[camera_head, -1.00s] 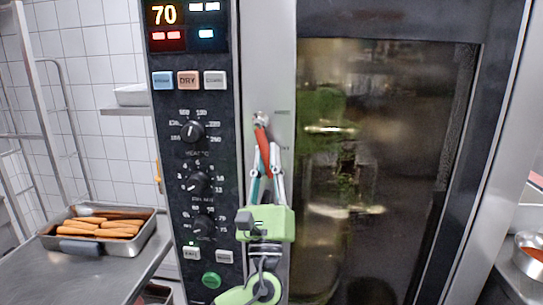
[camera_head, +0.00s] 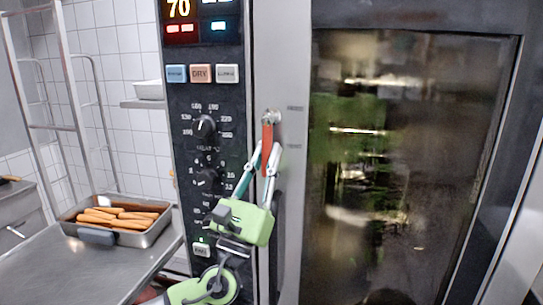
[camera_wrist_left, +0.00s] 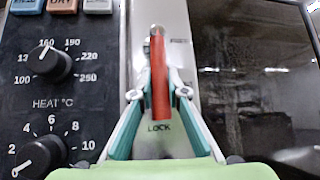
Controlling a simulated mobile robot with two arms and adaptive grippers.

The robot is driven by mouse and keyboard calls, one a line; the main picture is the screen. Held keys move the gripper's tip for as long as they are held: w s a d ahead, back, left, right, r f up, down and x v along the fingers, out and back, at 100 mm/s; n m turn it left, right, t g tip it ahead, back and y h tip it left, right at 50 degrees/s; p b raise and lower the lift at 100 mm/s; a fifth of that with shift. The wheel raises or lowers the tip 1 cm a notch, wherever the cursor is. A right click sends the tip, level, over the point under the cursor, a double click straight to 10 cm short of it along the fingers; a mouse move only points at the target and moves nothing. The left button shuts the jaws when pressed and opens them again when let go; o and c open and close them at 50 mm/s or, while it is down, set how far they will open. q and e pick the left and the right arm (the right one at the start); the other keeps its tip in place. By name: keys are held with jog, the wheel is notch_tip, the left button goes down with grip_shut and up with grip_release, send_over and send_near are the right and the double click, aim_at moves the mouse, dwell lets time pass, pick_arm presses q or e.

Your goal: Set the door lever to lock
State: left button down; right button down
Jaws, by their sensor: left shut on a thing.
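The red door lever (camera_head: 267,146) hangs from a metal pivot on the steel strip between the oven's control panel and glass door. It points almost straight down. In the left wrist view the lever (camera_wrist_left: 160,76) points toward the word LOCK (camera_wrist_left: 159,127) printed just below its end. My left gripper (camera_head: 265,160), green with teal and grey fingers, reaches up from below and is shut on the lever, one finger on each side. My right gripper is not in view.
The control panel (camera_head: 205,105) with knobs and buttons lies close left of the gripper. The glass oven door (camera_head: 410,160) is on the right. A metal tray (camera_head: 156,233) of sausages stands on the steel counter (camera_head: 60,270) at left.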

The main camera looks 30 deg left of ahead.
pick_arm(q)
jog(key=c, duration=2)
grip_release()
jog(key=shift+o, duration=0.2)
jog(key=shift+s, duration=0.1)
jog(key=a+v, duration=0.1)
jog(key=v, duration=1.1)
jog(key=shift+d, duration=0.4)
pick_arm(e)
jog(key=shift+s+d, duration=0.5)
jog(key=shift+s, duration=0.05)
